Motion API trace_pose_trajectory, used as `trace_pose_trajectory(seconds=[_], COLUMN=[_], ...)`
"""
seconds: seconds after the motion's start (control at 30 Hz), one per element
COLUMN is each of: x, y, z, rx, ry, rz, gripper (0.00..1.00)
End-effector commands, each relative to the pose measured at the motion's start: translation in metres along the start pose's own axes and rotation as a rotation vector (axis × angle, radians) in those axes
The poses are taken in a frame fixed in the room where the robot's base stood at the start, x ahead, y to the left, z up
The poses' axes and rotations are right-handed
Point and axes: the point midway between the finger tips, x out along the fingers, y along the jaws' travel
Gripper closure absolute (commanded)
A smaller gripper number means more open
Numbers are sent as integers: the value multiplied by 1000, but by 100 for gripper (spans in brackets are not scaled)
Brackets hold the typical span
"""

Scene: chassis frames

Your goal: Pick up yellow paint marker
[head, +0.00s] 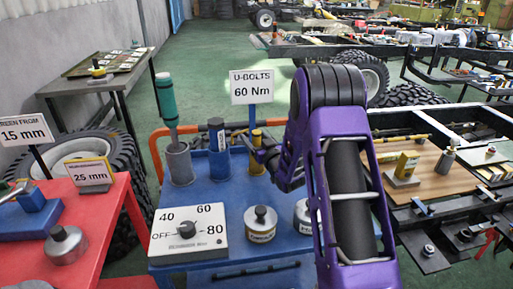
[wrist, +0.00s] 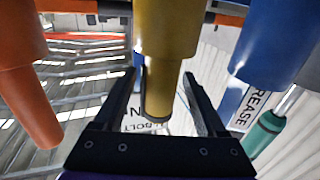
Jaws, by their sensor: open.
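The yellow paint marker (head: 257,138) stands upright on the blue table (head: 210,205), partly hidden behind my gripper in the head view. In the wrist view the yellow marker (wrist: 168,35) is a thick yellow cylinder lying between my two fingers. My gripper (wrist: 159,76) is open, with one dark finger on each side of the marker. I see a gap on the right side; the left finger is close to it, and I cannot tell whether it touches. In the head view my gripper (head: 266,152) is small and partly covered by my arm.
A blue grease tube (head: 217,145) stands just left of the marker, and a grey cup (head: 179,163) with a green-handled tool (head: 166,100) is beyond it. An orange cylinder (wrist: 25,85) is close on the other side in the wrist view. A U-bolts sign (head: 252,86) rises behind.

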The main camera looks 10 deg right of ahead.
Motion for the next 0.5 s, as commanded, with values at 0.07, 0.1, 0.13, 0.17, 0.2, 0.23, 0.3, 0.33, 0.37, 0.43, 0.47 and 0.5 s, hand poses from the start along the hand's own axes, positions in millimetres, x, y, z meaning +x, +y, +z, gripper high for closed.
trace_pose_trajectory(seconds=[0.07, 0.1, 0.13, 0.17, 0.2, 0.23, 0.3, 0.33, 0.37, 0.43, 0.47, 0.5], x=[10, 14, 15, 16, 17, 18, 17, 17, 17, 17, 17, 17], y=[0, 0, 0, 0, 0, 0, 0, 0, 0, 0, 0, 0], z=[1, 0, 0, 0, 0, 0, 0, 0, 0, 0, 0, 0], rx=[0, 1, 1, 1, 1, 1, 1, 1, 1, 1, 1, 1], ry=[-1, 0, 0, 0, -1, -1, -1, -1, -1, -1, -1, -1], rz=[0, 0, 0, 0, 0, 1, 1, 1, 1, 1, 1, 1], gripper=[26, 26, 26, 26, 26, 26, 26, 26, 26, 33, 39, 46])
